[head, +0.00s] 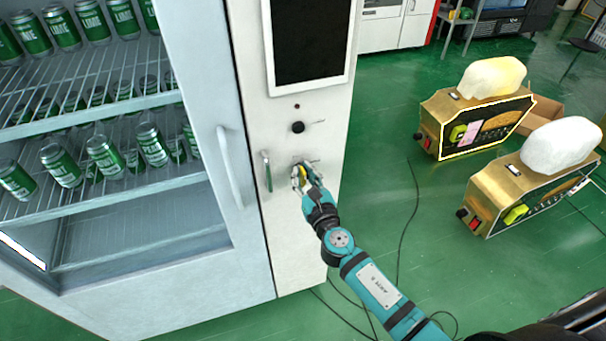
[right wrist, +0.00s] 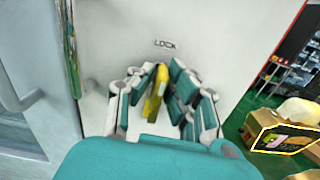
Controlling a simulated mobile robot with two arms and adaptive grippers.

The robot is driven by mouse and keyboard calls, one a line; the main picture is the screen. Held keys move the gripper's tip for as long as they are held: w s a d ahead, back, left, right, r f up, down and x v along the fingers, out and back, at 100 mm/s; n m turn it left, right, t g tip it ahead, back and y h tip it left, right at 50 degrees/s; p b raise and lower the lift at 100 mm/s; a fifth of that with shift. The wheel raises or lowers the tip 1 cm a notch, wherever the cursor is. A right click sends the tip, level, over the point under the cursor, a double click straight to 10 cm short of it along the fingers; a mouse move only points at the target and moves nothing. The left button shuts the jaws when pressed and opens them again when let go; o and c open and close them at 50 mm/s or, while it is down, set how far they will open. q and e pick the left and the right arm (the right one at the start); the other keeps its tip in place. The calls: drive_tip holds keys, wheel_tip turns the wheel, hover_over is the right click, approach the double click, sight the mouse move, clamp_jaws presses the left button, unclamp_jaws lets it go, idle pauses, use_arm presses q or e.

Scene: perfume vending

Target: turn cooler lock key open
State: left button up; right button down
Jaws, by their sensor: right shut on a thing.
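The white cooler (head: 330,120) stands at the left with a glass door. My right gripper (head: 303,176) is at its front panel, below the black knob. In the right wrist view the right gripper (right wrist: 160,92) is shut on a yellow key (right wrist: 155,92), which stands nearly upright with a slight tilt between the fingers. The word LOCK (right wrist: 165,43) is printed on the panel just above the key. The key's tip and the keyhole are hidden by the fingers. My left gripper is not in view.
A vertical door handle (head: 230,168) and a small green handle (head: 267,171) are left of the gripper. Green cans (head: 103,157) stand on the cooler shelves. Two gold machines (head: 475,118) sit at the right. Black cables (head: 408,225) lie on the open green floor.

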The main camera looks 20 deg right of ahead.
drive_tip(key=m+b, duration=0.1)
drive_tip(key=m, duration=0.2)
drive_tip(key=shift+d+f+m, duration=0.1)
drive_tip(key=shift+m, duration=0.3)
drive_tip(key=m+b, duration=0.2)
drive_tip(key=m, duration=0.2)
drive_tip(key=shift+d+f+m, duration=0.1)
drive_tip(key=shift+m, duration=0.2)
drive_tip(key=m+b, duration=0.1)
drive_tip(key=m, duration=0.3)
drive_tip(key=shift+f+m, duration=0.1)
drive_tip(key=shift+m, duration=0.2)
drive_tip(key=shift+d+m, duration=0.1)
drive_tip(key=shift+m, duration=2)
drive_tip(key=c, duration=1.4)
unclamp_jaws()
drive_tip(key=shift+s, duration=0.1)
